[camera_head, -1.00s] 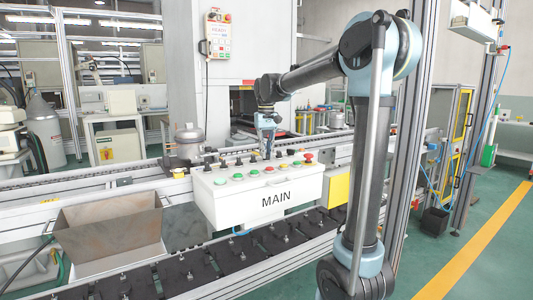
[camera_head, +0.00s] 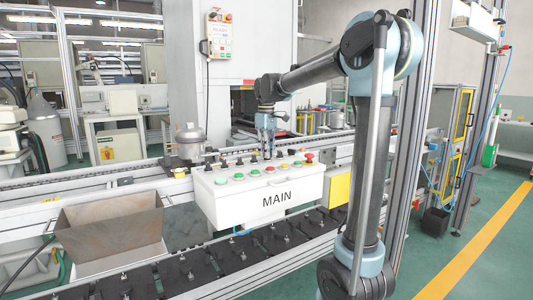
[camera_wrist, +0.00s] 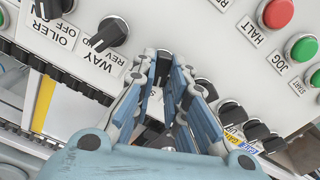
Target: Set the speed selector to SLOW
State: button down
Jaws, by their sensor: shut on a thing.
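The white control panel marked MAIN (camera_head: 298,190) carries a back row of black selector knobs and a front row of coloured buttons. My gripper (camera_head: 268,156) points down at the back row, right of the panel's middle. In the wrist view, the two blue fingers of my gripper (camera_wrist: 166,66) are closed around a dark knob in that row. The fingers hide most of this knob and its label, so I cannot read its name or its setting. The knob labelled WAY (camera_wrist: 110,33) is just left of the fingers.
The OILER knob (camera_wrist: 52,7) is at the upper left, and several black knobs (camera_wrist: 230,111) are close right of the fingers. The red HALT button (camera_wrist: 276,13) and green JOG button (camera_wrist: 302,47) are farther right. A metal canister (camera_head: 190,142) stands behind the panel's left end.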

jog(key=shift+d, duration=0.1)
dwell(0.3)
jog(key=c, duration=1.6)
grip_release()
notch_tip(320, 180, up, 12)
jog(key=shift+w, duration=0.1)
jog(key=s+d+f+m+t, duration=0.1)
jog(key=s+d+f+m, duration=0.5)
jog(key=s+d+f, duration=1)
jog(key=s+d+f+m, duration=0.2)
jog(key=s+d+f, duration=0.1)
jog(key=s+f, duration=0.5)
jog(key=s+d+f+m+t, duration=0.1)
jog(key=s+d+f+m, duration=0.1)
jog(key=s+f, duration=0.6)
notch_tip(320, 180, down, 3)
jog(key=shift+d+f+m, duration=0.1)
jog(key=shift+d+m, duration=0.3)
jog(key=shift+m, duration=0.2)
